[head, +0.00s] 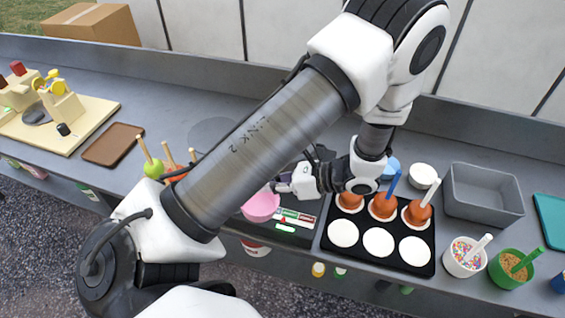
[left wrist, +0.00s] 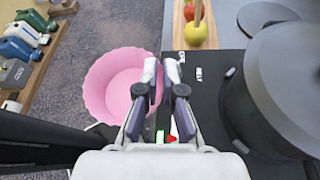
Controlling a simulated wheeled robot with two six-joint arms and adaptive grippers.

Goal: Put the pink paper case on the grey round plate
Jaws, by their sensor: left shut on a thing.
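The pink paper case (head: 261,207) is a shallow, fluted bowl shape. My left gripper (head: 279,188) is shut on its right rim, and the case hangs in the air at the counter's front edge. In the left wrist view the case (left wrist: 115,85) sits left of the fingertips (left wrist: 160,70), with ground visible around it. In the head view my arm hides most of that area. My right gripper is not in view.
A black scale-like box with a coloured display (head: 290,216) is beside the case. A black tray (head: 379,241) holds white discs and orange-brown pieces. A grey bin (head: 484,196) and sprinkle cups (head: 465,257) stand right. Apples on sticks (head: 153,167) are left.

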